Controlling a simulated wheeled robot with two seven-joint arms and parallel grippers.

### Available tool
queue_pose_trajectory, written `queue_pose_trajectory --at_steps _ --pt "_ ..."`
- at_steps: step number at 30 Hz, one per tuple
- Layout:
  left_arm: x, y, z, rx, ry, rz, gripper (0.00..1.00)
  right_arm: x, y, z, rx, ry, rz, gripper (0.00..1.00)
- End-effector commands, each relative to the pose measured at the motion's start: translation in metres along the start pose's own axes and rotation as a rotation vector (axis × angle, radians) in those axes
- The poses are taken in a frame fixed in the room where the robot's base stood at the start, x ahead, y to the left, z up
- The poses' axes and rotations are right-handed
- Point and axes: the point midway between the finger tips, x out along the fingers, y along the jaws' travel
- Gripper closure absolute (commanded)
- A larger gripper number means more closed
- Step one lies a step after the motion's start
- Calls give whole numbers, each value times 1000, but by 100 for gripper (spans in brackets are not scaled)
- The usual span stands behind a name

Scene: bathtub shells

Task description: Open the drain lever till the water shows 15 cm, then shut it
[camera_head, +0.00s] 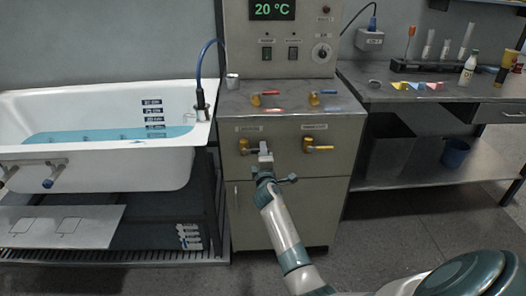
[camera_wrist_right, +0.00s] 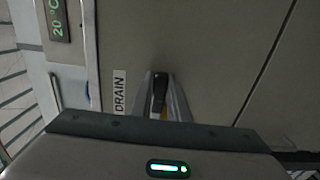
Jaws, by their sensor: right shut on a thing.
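The drain lever (camera_wrist_right: 159,95), dark-handled in the right wrist view, stands between my right gripper's fingers beside the DRAIN label (camera_wrist_right: 119,91). My right gripper (camera_head: 265,153) is shut on it at the front of the grey cabinet; its brass valve end (camera_head: 244,146) shows left of the gripper in the head view. The white bathtub (camera_head: 95,157) at left holds blue water (camera_head: 85,137). A dark-tagged depth scale (camera_head: 153,115) runs down its inner wall into the water; its figures are too small to read. My left gripper is out of view.
A second brass valve with a yellow lever (camera_head: 318,149) sits right of my gripper. Red (camera_head: 266,93) and blue (camera_head: 324,93) levers stand on the cabinet top. A control panel (camera_head: 281,40) shows 20 °C. A side bench (camera_head: 435,91) at right carries bottles and tubes.

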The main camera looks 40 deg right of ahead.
Motion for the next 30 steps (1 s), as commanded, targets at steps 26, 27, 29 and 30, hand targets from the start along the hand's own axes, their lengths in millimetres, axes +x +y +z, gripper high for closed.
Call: queue_pose_trajectory --at_steps 26,27,29,30 --pt "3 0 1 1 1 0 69 -1 1 0 -13 0 0 66" --pt "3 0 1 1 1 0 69 -2 0 0 -13 0 0 66" --pt "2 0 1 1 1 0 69 -4 0 0 -13 0 0 66" --pt "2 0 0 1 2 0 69 -6 0 0 -13 0 0 66"
